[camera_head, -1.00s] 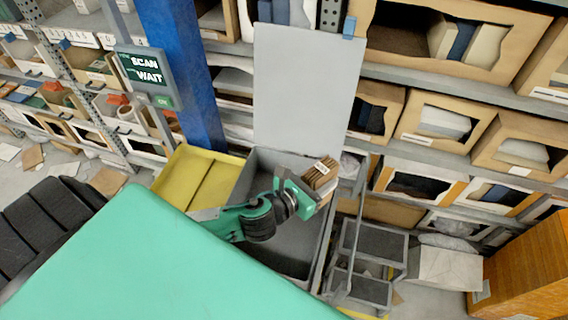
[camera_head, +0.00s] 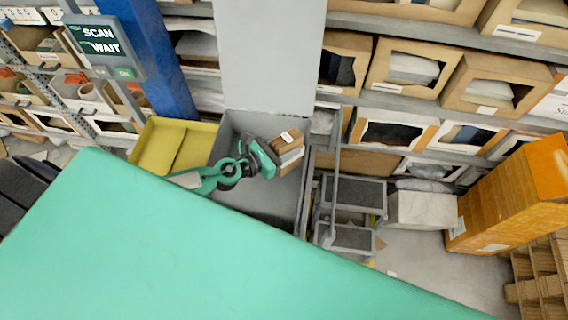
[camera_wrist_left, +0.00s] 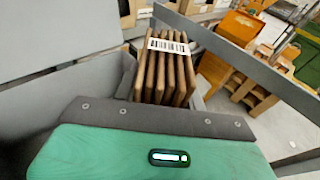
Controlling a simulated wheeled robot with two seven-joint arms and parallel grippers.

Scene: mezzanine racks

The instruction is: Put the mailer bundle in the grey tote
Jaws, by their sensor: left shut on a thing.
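The mailer bundle (camera_head: 288,150) is a stack of brown mailers with a white barcode label. My left gripper (camera_head: 276,154) is shut on it. In the left wrist view the bundle (camera_wrist_left: 163,78) stands between the dark fingers of my left gripper (camera_wrist_left: 155,95), its label facing the camera. The grey tote (camera_head: 305,200) has its lid standing up at the back. In the head view the bundle appears over the tote's opening, near its right wall. In the wrist view a grey wall (camera_wrist_left: 260,75) runs just beyond the bundle. My right gripper is out of view.
A yellow tote (camera_head: 150,150) stands left of the grey one. The upright lid (camera_head: 268,60) and a blue post (camera_head: 163,60) rise behind. A grey step stool (camera_head: 352,195) is close on the right. Racks with boxes fill the back.

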